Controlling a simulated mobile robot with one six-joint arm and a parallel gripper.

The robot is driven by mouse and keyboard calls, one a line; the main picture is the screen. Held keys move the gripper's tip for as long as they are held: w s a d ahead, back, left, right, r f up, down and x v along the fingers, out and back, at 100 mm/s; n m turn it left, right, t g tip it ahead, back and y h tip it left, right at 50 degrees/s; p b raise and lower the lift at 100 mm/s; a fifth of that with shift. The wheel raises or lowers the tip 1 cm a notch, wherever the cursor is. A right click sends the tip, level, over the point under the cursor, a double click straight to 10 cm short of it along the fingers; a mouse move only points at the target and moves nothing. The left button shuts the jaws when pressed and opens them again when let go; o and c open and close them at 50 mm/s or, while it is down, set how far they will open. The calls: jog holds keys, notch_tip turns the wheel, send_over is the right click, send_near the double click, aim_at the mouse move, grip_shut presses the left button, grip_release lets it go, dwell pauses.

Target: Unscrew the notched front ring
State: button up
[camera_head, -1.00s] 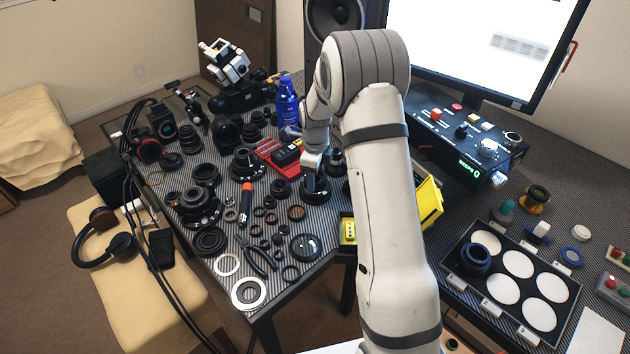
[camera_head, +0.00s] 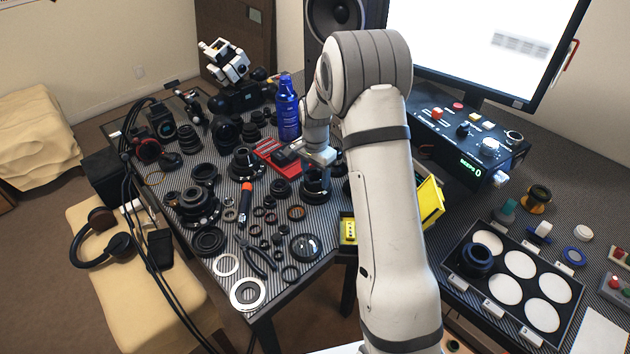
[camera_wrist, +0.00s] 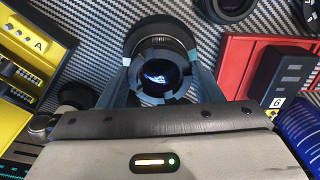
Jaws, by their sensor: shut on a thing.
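A dark lens barrel (camera_head: 316,186) stands on the striped mat under my gripper (camera_head: 319,158). In the wrist view the black lens barrel (camera_wrist: 160,32) is seen from above, behind the gripper's fingertips (camera_wrist: 158,62). The notched ring (camera_wrist: 143,88) is a greyish band with gaps around dark glass with a blue glint. My two fingers lie on opposite sides of it and are shut on it. The gripper body hides the near side of the barrel. I cannot tell whether the ring is apart from the barrel.
A red tray (camera_head: 270,150) lies just left of the gripper, with a blue bottle (camera_head: 287,108) behind. A yellow bin (camera_head: 430,199) stands right of my arm. Loose rings, lens parts and pliers (camera_head: 257,259) crowd the mat. A black tray with white discs (camera_head: 530,317) lies right.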

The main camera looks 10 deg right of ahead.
jog(key=n, duration=0.3)
jog(key=shift+r, duration=0.1)
jog(key=shift+r, duration=0.1)
jog(key=shift+r+p, duration=0.45)
jog(key=shift+r, duration=0.2)
jog(key=shift+r, duration=0.2)
jog(key=shift+r+p, duration=1.25)
jog(key=shift+r, duration=0.7)
